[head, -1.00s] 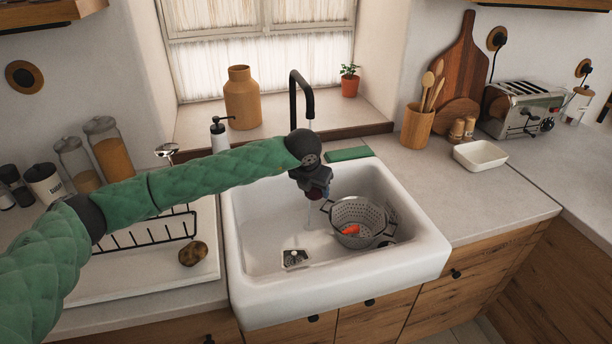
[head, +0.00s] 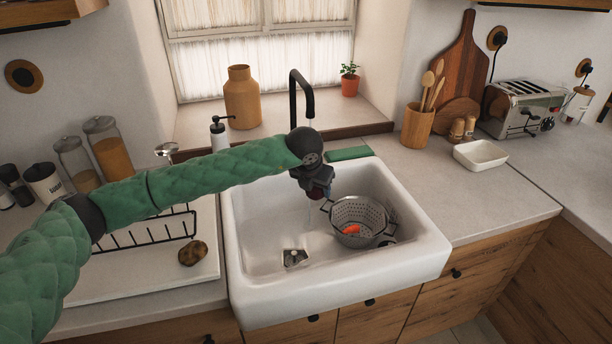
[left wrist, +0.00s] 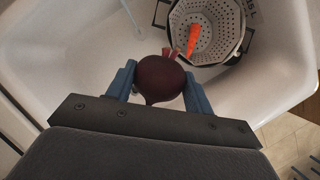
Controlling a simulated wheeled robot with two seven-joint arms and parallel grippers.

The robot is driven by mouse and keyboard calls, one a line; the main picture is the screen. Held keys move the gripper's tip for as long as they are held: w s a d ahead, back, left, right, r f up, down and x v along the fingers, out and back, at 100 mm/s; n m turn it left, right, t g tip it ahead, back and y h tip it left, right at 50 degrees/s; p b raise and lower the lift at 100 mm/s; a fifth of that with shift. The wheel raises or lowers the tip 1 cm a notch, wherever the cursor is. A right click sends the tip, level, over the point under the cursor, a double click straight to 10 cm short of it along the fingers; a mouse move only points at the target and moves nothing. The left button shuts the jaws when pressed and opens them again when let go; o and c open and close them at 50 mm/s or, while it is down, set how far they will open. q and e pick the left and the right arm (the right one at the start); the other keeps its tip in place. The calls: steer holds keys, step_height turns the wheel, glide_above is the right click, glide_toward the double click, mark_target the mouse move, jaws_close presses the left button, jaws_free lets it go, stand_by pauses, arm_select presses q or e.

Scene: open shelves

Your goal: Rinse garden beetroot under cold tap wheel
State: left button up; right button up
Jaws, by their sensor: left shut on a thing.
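My left gripper (head: 316,189) hangs over the white sink (head: 262,232), below the black tap (head: 303,92). It is shut on a dark red beetroot (left wrist: 160,78), which sits between the two blue fingers in the left wrist view. The beetroot's cut stalks point toward the colander, and its thin root tip points back at the gripper's palm. In the head view the beetroot is mostly hidden by the gripper. A thin, faint water stream (left wrist: 132,18) shows beyond the beetroot in the left wrist view, apart from it. I cannot make out a tap wheel clearly. My right gripper is out of view.
A grey colander (head: 358,212) holding a carrot (head: 351,230) stands in the sink's right side. A drain fitting (head: 294,258) lies at its left front. A black wire rack (head: 148,232) and a potato-like brown vegetable (head: 193,253) are on the left counter.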

arm_select(q)
steer(key=shift+s+d+r+b, duration=0.2)
steer(key=shift+s+r, duration=0.35)
steer(key=shift+s, duration=0.1)
steer(key=shift+s+d+r+b, duration=0.15)
steer(key=shift+s+d+r, duration=0.1)
steer(key=shift+s+r, duration=0.35)
steer(key=shift+s+d+r+b, duration=0.2)
steer(key=shift+s+r, duration=0.3)
steer(key=shift+s, duration=0.15)
